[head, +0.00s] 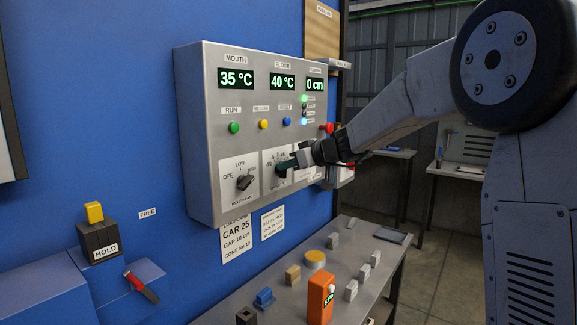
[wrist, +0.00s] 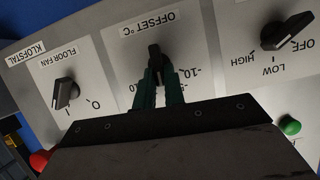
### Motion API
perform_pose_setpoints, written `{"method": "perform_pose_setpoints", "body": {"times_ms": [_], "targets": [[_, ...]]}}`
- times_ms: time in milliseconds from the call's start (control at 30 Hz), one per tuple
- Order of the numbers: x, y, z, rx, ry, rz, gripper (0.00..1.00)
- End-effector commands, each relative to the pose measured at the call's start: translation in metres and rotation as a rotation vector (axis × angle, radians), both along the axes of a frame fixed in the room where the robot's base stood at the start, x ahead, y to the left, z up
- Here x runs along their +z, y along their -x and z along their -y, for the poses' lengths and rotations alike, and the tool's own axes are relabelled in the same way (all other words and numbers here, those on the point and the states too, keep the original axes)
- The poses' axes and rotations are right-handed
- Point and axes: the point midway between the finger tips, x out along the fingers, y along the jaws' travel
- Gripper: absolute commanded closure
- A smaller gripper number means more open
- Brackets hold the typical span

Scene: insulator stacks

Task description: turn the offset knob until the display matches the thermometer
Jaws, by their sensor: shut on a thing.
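The offset knob (wrist: 154,52) is black and sits on a white plate marked OFFSET °C, upside down in the wrist view. My gripper (wrist: 158,84) is shut on it with green fingers. In the head view my gripper (head: 284,168) covers most of the knob, so its exact setting is hard to tell. The grey control panel (head: 206,130) has a MOUTH display (head: 236,79) reading 35 °C and a second display (head: 283,82) reading 40 °C. An orange handheld device (head: 320,300), apparently the thermometer, stands on the table; its small screen is too small to read.
A selector knob (head: 244,182) is left of the offset plate, and the floor fan knob (wrist: 66,93) is on its other side. A red button (head: 327,128) is near my wrist. The table (head: 345,248) below holds several small blocks. A HOLD box (head: 99,240) is at left.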

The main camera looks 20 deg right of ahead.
Motion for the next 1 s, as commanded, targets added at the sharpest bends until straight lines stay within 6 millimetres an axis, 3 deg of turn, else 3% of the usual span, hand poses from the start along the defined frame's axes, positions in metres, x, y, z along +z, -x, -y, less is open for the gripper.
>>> {"method": "perform_pose_setpoints", "body": {"times_ms": [1000], "targets": [[-0.0071, -0.0084, 0.0097, 0.002, -0.673, -0.489, 1.00]]}}
